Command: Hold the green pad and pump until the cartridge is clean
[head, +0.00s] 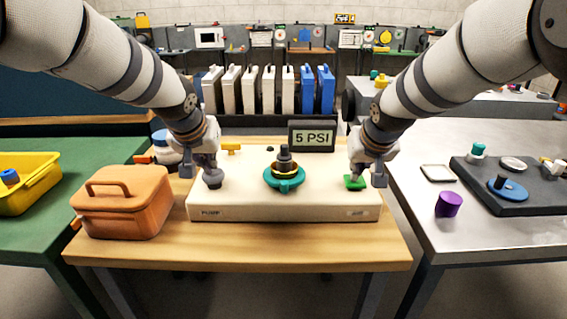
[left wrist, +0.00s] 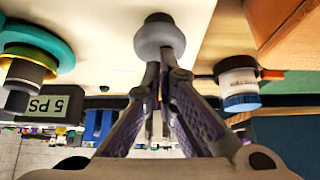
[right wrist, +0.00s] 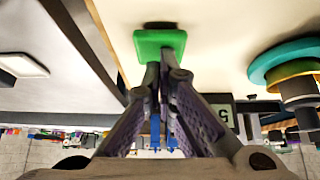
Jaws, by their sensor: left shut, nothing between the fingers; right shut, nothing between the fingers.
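A cream box (head: 284,211) labelled PUMP at its left end stands on the wooden table. The green pad (head: 355,183) is at its right end. My right gripper (head: 358,174) is shut and empty, its fingertips at the pad; the pad also shows in the right wrist view (right wrist: 160,44). The grey round pump knob (head: 213,178) is at the left end. My left gripper (head: 211,168) is shut and empty, its fingertips at the knob, also seen in the left wrist view (left wrist: 159,38). The dark cartridge (head: 284,160) stands upright in a teal ring (head: 284,180). The display (head: 312,137) reads 5 PSI.
An orange lidded case (head: 122,203) stands left of the box. A white and blue jar (head: 163,147) is behind my left gripper. A purple cup (head: 448,205) and a dark tray (head: 510,192) are on the right table. The wooden front strip is clear.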

